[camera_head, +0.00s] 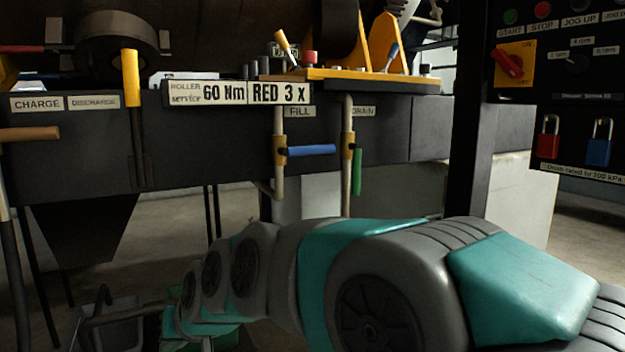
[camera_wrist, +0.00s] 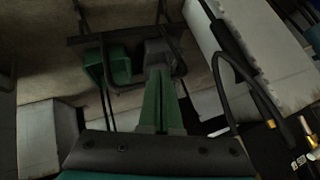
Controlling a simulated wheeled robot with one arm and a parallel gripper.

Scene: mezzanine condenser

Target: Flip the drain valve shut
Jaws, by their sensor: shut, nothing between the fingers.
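The drain valve (camera_head: 347,146) sits on a pale vertical pipe under the DRAIN label (camera_head: 363,111) in the head view. It has a brass-coloured body, and its green handle (camera_head: 357,172) hangs down, nearly parallel to the pipe. My gripper (camera_wrist: 158,74) shows in the wrist view with its green fingers together and nothing between them. In the head view my arm reaches to the lower left, well below and left of the drain valve. The fingers cannot be made out there. I cannot clearly identify the drain valve in the wrist view.
The fill valve's blue handle (camera_head: 311,150) points right, close left of the drain valve. A yellow lever (camera_head: 131,78) stands farther left. A control panel (camera_head: 560,75) with padlocks is at right. In the wrist view, a green bin (camera_wrist: 118,66) and dark frame bars lie beyond my fingers.

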